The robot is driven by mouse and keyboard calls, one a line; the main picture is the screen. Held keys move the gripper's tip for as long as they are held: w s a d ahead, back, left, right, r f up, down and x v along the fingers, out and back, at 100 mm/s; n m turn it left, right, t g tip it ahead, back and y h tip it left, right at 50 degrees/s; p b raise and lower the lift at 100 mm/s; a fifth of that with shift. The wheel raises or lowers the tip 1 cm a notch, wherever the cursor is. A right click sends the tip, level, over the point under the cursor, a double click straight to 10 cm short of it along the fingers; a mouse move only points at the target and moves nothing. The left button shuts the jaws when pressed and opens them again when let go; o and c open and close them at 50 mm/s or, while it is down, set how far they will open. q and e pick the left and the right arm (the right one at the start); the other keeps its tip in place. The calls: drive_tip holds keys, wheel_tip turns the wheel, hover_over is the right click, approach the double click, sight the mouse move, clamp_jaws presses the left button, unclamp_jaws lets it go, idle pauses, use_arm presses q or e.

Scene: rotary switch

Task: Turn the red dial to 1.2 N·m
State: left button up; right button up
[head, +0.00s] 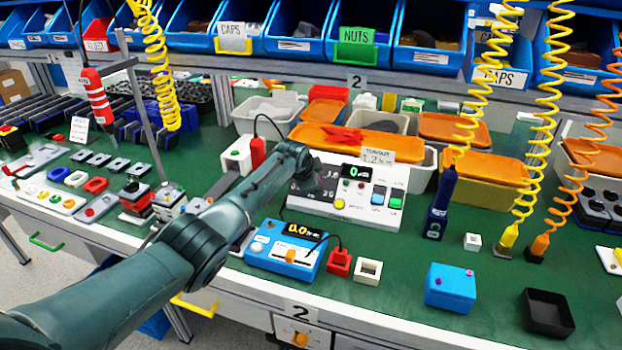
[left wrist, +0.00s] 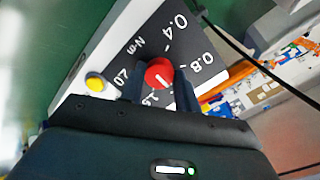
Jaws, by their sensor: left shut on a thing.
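The white control box (head: 345,213) stands on the green bench in the head view, with a dark display (head: 356,172), small buttons and coloured rocker switches. My left gripper (head: 318,182) reaches over its left part and hides the dial there. In the left wrist view the red dial (left wrist: 159,74) with a short white mark sits on a dark scale plate (left wrist: 165,35). The 0.4 and 0.8 labels are readable; the lower labels are partly covered. The left gripper (left wrist: 160,88) is shut on the dial, a finger on each side. My right gripper is out of view.
A sign reading torque 1.2 N·m (head: 378,156) stands behind the box. A blue meter (head: 286,247) is in front, with a red block (head: 339,262) beside it. A yellow button (left wrist: 96,82) is near the dial. Coiled cables hang at the right.

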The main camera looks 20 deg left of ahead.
use_arm(q)
drive_tip(key=shift+d+r, duration=0.1)
drive_tip(key=o, duration=1)
drive_tip(key=shift+s+r+p, duration=0.4)
drive_tip(key=shift+r+p, duration=0.1)
drive_tip(key=p+v, duration=0.1)
drive_tip(key=v, duration=1)
drive_tip(key=shift+s+r+p, duration=0.25)
drive_tip(key=shift+s+p, duration=0.05)
drive_tip(key=shift+s, duration=0.05)
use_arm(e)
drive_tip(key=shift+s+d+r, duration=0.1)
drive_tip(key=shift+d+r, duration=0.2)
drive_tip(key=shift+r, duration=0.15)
